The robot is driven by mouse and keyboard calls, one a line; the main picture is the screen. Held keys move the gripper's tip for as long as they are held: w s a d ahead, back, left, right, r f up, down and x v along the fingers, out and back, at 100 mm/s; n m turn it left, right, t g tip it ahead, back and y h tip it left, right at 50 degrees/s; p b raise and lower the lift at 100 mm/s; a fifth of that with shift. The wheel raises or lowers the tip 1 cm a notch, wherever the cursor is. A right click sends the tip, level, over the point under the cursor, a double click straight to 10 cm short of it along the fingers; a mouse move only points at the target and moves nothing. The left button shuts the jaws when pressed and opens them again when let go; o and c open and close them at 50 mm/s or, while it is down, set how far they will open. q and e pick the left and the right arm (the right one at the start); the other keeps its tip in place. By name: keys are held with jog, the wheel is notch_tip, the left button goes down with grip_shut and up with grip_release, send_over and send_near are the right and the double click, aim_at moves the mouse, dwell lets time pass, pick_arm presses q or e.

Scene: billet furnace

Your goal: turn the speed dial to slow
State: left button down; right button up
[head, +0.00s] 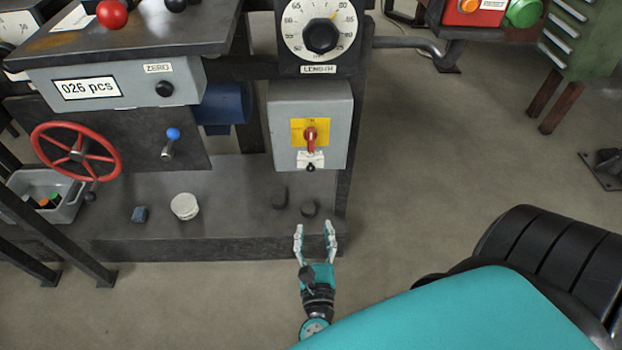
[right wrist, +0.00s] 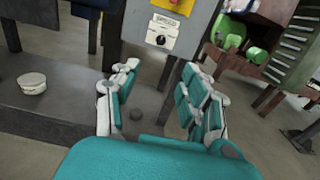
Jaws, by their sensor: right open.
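My right gripper (head: 315,240) is open and empty, in front of the machine's dark base and below a grey box (head: 285,105). Its two fingers also show spread apart in the right wrist view (right wrist: 155,100). On the box is a small white plate with a black knob (head: 310,167), under a red switch (head: 310,136) on a yellow plate. The knob also shows in the right wrist view (right wrist: 160,40), with a small label above it too blurred to read surely. I cannot tell for certain that this is the speed dial. The fingers are apart from it. My left gripper is not in view.
Above the box is a dial marked LENGTH (head: 320,36). A red handwheel (head: 76,151) and a blue-knobbed lever (head: 171,140) are at left. A white round piece (head: 184,206) lies on the base ledge.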

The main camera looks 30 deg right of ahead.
aim_at(311, 170)
jog(key=x, duration=1.7)
jog(key=shift+w+d+r, duration=0.1)
jog(key=shift+d, duration=0.1)
grip_shut()
